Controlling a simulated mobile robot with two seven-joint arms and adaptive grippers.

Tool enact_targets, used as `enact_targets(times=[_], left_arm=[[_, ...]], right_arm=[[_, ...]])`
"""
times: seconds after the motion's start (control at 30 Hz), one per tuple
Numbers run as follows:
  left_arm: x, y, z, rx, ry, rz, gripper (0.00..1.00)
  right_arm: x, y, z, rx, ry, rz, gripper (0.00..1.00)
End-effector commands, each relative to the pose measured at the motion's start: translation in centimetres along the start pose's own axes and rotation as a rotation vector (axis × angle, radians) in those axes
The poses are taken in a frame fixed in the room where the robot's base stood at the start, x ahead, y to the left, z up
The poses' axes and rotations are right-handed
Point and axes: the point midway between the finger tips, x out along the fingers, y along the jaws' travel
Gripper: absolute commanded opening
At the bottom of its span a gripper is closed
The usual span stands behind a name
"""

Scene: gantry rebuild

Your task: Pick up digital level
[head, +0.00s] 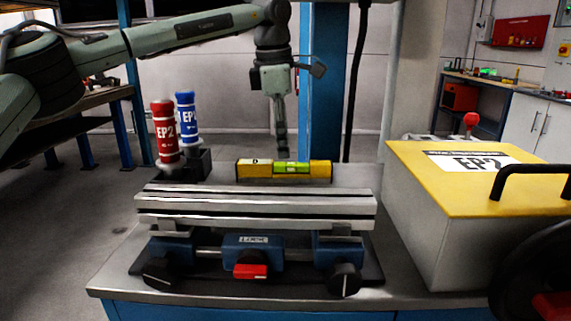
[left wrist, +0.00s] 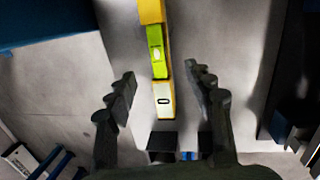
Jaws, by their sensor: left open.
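The digital level (head: 257,172) is a yellow bar with a green vial section and a small display. It lies on the grey bench top behind the silver rail fixture in the head view. In the left wrist view the level (left wrist: 162,100) runs from the top edge down between the fingers. My left gripper (head: 281,150) points down above and just behind the level in the head view. In the left wrist view the left gripper (left wrist: 165,82) is open, with one finger on each side of the level and clear gaps. My right gripper is out of view.
The silver rail fixture (head: 255,207) with blue clamps stands in front of the level. A red tube (head: 165,133) and a blue tube (head: 187,117) stand at the left in a dark holder. A yellow-lidded EP2 box (head: 425,188) stands close at the right.

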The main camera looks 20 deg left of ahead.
Motion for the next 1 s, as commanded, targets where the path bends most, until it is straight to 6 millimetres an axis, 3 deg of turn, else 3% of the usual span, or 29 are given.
enact_targets(times=[0.43, 0.73, 1.0], left_arm=[[5.9, 0.0, -0.2, 0.000, -0.005, -0.003, 0.53], [6.6, 0.0, -0.2, 0.001, -0.006, -0.002, 0.53], [6.6, -0.1, -0.2, 0.001, -0.006, -0.002, 0.20]], right_arm=[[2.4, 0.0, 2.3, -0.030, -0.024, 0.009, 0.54], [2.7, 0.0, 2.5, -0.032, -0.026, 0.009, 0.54], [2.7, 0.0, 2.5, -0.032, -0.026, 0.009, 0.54]])
